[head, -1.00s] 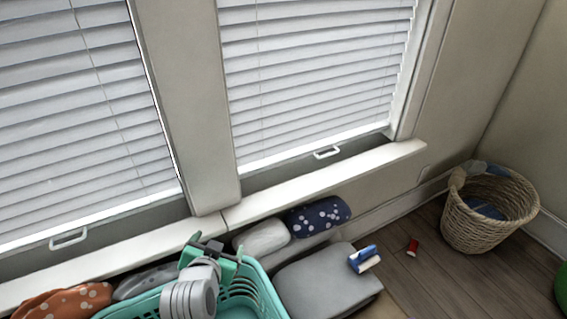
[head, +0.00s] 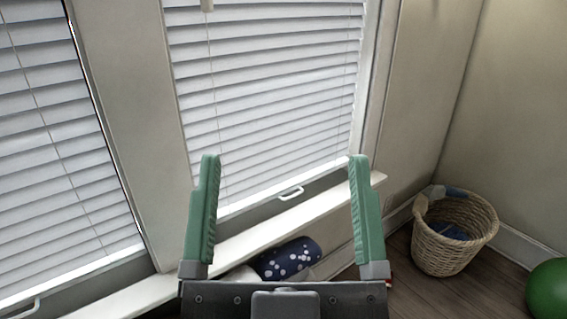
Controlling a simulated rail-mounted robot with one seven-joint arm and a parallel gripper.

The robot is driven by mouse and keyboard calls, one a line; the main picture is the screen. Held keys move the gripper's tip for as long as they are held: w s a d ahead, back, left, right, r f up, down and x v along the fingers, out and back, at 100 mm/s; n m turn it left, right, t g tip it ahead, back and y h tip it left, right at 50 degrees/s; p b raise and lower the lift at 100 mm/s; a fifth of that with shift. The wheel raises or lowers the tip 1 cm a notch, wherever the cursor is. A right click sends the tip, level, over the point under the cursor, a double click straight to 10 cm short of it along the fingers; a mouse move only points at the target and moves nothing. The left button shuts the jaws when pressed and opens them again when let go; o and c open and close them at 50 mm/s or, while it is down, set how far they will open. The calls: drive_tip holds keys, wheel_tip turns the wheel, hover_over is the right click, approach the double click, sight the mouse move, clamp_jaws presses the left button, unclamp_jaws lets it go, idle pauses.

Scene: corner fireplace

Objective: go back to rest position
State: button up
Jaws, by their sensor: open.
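My gripper (head: 284,165) is raised close to the head camera, at the lower middle of the view. Its two green fingers point up and stand wide apart. Nothing is between them; the window blind and sill show through the gap. The dark gripper body hides much of the floor area below the sill.
Blue dotted cushion (head: 290,258) lies below the window sill (head: 325,205), partly behind my gripper. A wicker basket (head: 447,255) with blue cloth stands in the corner at right. A green ball (head: 553,288) is at the right edge. Wood floor shows around the basket.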

wheel_tip(320, 180, up, 43)
drive_tip(key=p, duration=4.1)
drive_tip(key=shift+a+f+y+p, duration=0.2)
drive_tip(key=shift+a+y+p, duration=0.1)
drive_tip(key=shift+a+y, duration=0.1)
